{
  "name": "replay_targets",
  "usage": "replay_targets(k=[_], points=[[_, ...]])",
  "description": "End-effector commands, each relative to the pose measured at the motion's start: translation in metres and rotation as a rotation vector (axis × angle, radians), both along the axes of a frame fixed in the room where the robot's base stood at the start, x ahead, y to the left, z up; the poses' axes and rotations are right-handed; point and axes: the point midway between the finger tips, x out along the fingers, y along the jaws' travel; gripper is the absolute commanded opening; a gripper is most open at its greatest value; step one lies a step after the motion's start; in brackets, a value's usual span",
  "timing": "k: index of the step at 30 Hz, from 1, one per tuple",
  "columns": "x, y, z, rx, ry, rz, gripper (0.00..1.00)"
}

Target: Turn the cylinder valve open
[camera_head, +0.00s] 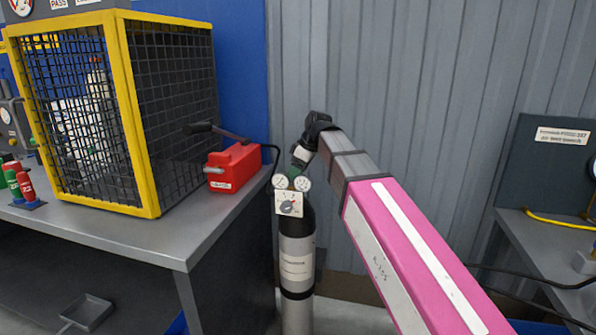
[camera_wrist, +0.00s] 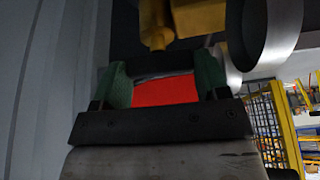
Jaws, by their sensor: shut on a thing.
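The gas cylinder (camera_head: 298,246), black on top with grey and white bands below, stands upright beside the grey bench. Two round gauges (camera_head: 281,181) and a white plate with a dial (camera_head: 289,204) sit at its top. My gripper (camera_head: 295,169) is at the cylinder's top, just above the gauges. In the wrist view its green fingertips (camera_wrist: 163,82) are shut on a dark part that I take for the cylinder valve, under a brass-coloured fitting (camera_wrist: 192,17). The valve's turn position is hidden. A silver round rim (camera_wrist: 272,38) shows close by, probably a gauge.
A red box (camera_head: 233,167) with a black lever and hose stands on the grey bench (camera_head: 165,238), left of the cylinder. A yellow-framed mesh cage (camera_head: 132,110) stands farther left. Corrugated wall panels (camera_head: 440,110) are behind. Another bench (camera_head: 548,226) is at right.

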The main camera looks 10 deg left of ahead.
Motion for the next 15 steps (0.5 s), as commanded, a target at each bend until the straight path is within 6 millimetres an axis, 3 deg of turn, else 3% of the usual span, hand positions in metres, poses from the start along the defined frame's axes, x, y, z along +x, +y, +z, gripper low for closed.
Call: replay_targets(k=[15], points=[[0.0002, -0.0002, -0.0001, -0.002, 0.0, 0.092, 0.44]])
